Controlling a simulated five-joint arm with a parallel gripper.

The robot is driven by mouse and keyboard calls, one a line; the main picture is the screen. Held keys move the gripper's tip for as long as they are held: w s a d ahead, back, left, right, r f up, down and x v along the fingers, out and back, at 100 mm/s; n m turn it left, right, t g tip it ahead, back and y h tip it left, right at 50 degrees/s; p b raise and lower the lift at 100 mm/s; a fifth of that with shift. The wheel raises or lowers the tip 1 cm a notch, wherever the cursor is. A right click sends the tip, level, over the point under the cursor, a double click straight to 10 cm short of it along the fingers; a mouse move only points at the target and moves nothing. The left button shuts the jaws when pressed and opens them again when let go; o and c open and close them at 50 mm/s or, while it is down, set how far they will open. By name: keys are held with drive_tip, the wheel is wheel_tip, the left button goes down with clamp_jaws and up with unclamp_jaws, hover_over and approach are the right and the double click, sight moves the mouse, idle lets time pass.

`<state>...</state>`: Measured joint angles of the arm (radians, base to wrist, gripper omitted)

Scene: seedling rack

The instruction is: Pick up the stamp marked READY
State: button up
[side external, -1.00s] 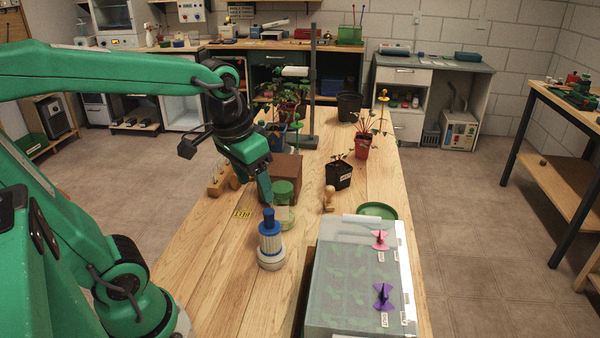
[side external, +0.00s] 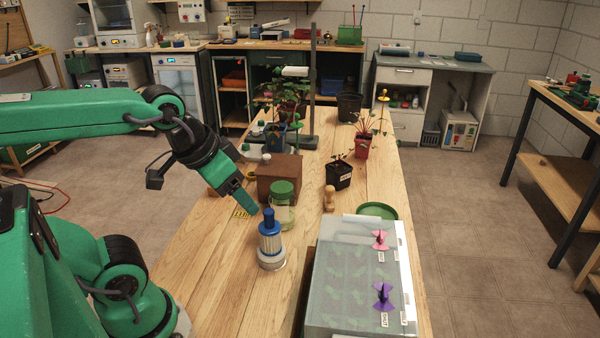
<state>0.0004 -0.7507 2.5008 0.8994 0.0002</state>
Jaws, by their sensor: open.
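A small wooden piece with a rounded knob (side external: 329,199), shaped like a stamp, stands upright on the bench right of a green-lidded jar. I cannot read any marking on it, so I cannot tell whether it is the READY stamp. Another pale wooden piece (side external: 213,192) shows at the bench's left side, mostly hidden behind my gripper. My gripper (side external: 250,208) is open and points down to the right, left of the jar and above the blue-topped cylinder in the picture. It appears empty, and I see it edge-on.
The green-lidded jar (side external: 283,208), blue-topped cylinder (side external: 271,245) and brown box (side external: 279,180) crowd my gripper. A yellow label (side external: 240,212) lies nearby. Right are a clear-lidded tray (side external: 345,290), a green saucer (side external: 377,210) and potted seedlings (side external: 339,176). The front-left bench is clear.

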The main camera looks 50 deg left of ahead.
idle(0.3)
drive_tip(key=o, duration=0.3)
